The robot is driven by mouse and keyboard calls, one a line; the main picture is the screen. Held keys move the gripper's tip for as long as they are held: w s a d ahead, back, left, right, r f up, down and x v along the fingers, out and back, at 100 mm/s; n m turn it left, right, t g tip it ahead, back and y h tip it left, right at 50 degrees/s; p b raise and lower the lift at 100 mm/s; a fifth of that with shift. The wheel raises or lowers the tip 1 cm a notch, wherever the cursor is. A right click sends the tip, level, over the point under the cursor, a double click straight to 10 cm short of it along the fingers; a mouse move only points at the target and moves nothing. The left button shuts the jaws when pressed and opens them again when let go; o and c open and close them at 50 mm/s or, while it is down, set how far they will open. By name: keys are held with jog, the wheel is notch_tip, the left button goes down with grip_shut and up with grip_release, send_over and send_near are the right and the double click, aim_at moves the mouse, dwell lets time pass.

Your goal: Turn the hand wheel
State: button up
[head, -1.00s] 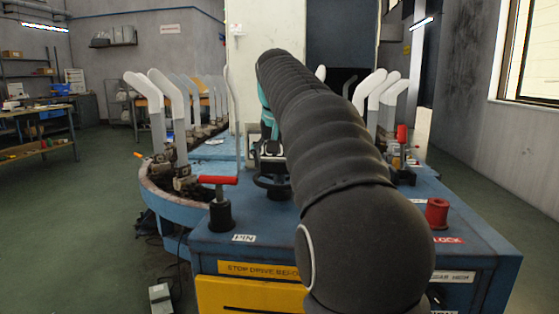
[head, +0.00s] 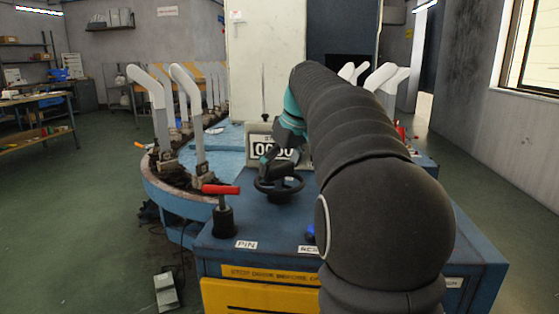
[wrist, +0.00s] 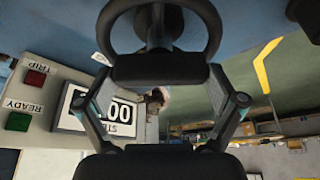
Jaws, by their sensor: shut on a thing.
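The black hand wheel (head: 282,197) lies on the blue bench top behind the red-handled pin. Its rim and hub also show at the top of the wrist view (wrist: 214,28). My gripper (head: 270,174) reaches down to the wheel from behind, with its teal and black links in front of the counter. The exact contact is hidden by the fingers.
A counter box (wrist: 52,110) with a digit display, TRIP and READY lamps stands close beside the gripper. The red-handled pin (head: 222,212) stands front left of the wheel. White upright forms (head: 151,95) line the carousel at left. My arm hides much of the bench's right side.

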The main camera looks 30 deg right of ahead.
jog(key=shift+n+y, duration=0.3)
jog(key=shift+n, duration=0.5)
jog(key=o, duration=0.8)
jog(key=v, duration=1.2)
jog(key=shift+d, duration=0.15)
